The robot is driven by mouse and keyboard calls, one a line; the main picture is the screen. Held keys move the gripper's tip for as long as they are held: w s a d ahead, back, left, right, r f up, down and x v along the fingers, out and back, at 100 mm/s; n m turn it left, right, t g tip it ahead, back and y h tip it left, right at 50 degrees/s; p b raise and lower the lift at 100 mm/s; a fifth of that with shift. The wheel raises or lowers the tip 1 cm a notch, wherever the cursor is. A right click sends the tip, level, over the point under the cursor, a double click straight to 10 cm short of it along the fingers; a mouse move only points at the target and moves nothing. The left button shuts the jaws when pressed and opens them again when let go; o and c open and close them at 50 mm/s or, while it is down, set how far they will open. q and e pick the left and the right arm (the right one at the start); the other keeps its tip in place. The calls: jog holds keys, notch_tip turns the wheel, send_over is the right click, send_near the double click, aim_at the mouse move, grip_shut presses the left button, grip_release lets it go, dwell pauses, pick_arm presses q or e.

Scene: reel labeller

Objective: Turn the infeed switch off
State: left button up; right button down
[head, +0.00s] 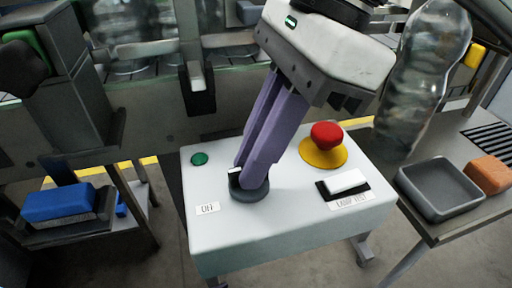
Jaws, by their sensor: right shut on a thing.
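The infeed switch is a dark round rotary knob (248,193) on top of a pale grey control box (235,240). A white "OFF" label (208,208) sits to the left of the knob. My right gripper (249,180) reaches down from the upper right. Its purple fingers are shut on the knob and cover much of it. A small white mark shows at the knob's left edge, close to the fingertips. Any label behind the fingers is hidden. My left gripper is not in view.
The box also bears a red mushroom button (326,134) on a yellow base, a white rocker (346,181) labelled lamp test, and a green light (199,159). A grey tray (440,188) and an orange block (489,174) stand right; a blue block (58,203) lies left.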

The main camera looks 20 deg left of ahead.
jog(key=shift+r, duration=0.1)
jog(key=c, duration=1.8)
grip_release()
jog(key=p+v, duration=0.1)
jog(key=v, duration=0.9)
jog(key=shift+r, duration=0.1)
